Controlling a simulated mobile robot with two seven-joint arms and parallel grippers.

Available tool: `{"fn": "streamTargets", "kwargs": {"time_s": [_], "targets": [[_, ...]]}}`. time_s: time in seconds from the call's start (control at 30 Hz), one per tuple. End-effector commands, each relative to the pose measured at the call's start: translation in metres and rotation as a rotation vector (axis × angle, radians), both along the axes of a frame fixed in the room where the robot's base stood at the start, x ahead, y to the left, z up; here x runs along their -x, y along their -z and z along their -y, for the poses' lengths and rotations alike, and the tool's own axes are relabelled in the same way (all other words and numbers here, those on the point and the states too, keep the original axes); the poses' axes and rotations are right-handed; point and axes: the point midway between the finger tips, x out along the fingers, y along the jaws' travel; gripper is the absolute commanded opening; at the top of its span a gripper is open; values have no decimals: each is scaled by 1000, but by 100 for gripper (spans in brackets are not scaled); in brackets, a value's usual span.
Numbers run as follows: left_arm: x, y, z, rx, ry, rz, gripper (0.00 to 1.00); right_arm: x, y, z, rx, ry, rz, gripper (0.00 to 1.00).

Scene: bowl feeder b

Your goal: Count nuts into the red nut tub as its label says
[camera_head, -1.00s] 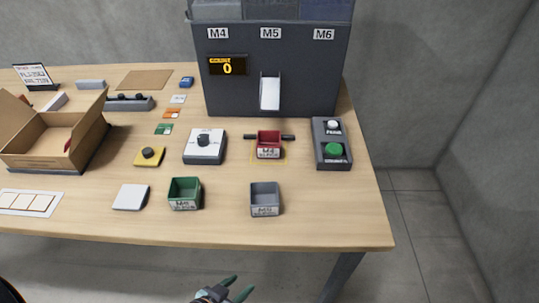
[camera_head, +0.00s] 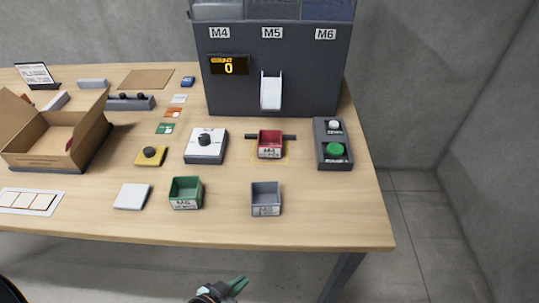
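The red nut tub (camera_head: 269,145) stands on a yellow-marked spot below the white chute (camera_head: 271,92) of the dark feeder (camera_head: 285,60). Its label is too small to read surely. The feeder's counter display (camera_head: 229,65) reads 0. A control box with a green button (camera_head: 336,150) and a white button (camera_head: 334,126) stands right of the tub. A white box with a dark knob (camera_head: 205,142) stands left of it. My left gripper (camera_head: 240,282) is at the bottom edge, in front of the table and away from everything; its fingers look close together, the gap unclear. My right gripper is out of view.
A green tub (camera_head: 185,193) and a grey tub (camera_head: 266,198) stand near the front edge. A yellow box with a black button (camera_head: 150,155), a white pad (camera_head: 132,196) and an open cardboard box (camera_head: 40,135) are left. The front right tabletop (camera_head: 335,210) is clear.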

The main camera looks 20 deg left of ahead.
Motion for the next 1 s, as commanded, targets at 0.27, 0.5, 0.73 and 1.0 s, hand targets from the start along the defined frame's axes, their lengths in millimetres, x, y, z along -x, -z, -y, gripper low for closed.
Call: {"fn": "streamTargets", "kwargs": {"time_s": [0.27,0.5,0.73,1.0], "targets": [[0,0,0,0,0,0,0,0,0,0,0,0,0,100],[1,1,0,-1,0,-3,0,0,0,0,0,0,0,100],[5,3,0,0,0,-11,0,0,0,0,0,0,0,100],[6,3,0,0,0,-12,0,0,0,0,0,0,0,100]]}}
